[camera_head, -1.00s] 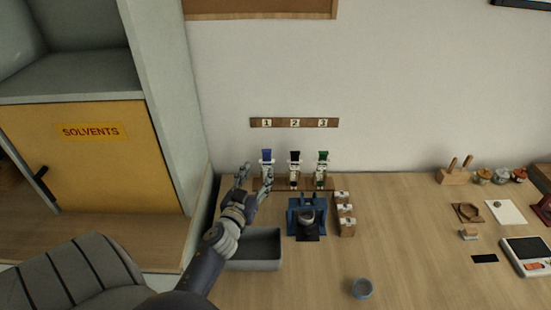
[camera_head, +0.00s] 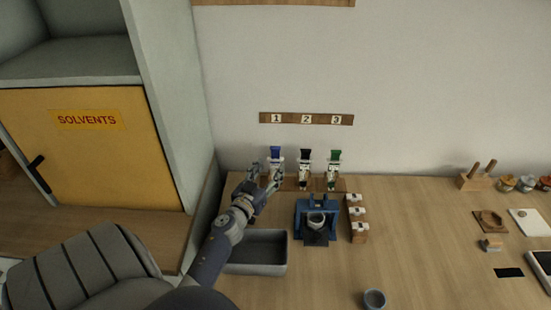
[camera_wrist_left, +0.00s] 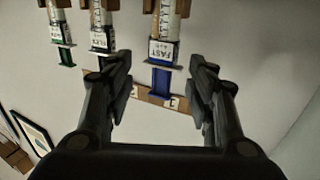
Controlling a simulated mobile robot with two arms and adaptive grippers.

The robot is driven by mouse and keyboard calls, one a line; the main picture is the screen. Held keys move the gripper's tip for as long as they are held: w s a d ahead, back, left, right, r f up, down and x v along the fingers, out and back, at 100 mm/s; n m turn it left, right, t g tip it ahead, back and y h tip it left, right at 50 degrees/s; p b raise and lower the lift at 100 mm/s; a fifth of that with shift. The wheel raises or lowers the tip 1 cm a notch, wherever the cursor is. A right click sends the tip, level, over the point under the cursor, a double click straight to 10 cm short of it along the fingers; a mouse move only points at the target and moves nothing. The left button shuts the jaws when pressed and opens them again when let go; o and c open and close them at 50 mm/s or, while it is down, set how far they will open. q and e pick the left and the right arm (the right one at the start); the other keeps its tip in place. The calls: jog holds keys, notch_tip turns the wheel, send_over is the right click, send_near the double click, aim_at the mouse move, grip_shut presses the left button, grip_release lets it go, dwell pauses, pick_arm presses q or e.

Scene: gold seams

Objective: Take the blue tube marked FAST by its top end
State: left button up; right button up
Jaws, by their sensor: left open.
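The blue tube marked FAST (camera_wrist_left: 162,48) hangs in the left wrist view, its blue top end (camera_wrist_left: 160,80) pointing down in that picture. In the head view, its blue top (camera_head: 275,153) is leftmost of three tubes in a row at the wall. My left gripper (camera_head: 266,174) is open in front of it. In the left wrist view, the open fingers (camera_wrist_left: 161,68) show on either side of the blue end, with gaps on both sides. Whether they are level with it in depth is unclear. The tube's lower part is partly hidden by my gripper in the head view.
The black-topped tube (camera_head: 305,155) and green-topped tube (camera_head: 334,155) stand to the right. A numbered strip (camera_head: 291,118) is on the wall. A grey bin (camera_head: 257,268), a blue stand (camera_head: 299,209) and small white-and-wood blocks (camera_head: 358,226) are on the bench.

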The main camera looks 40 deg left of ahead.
aim_at(275, 160)
pick_arm(q)
jog(key=b+x, duration=0.1)
jog(key=x, duration=0.4)
jog(key=shift+w+a, duration=0.3)
jog(key=c, duration=0.8)
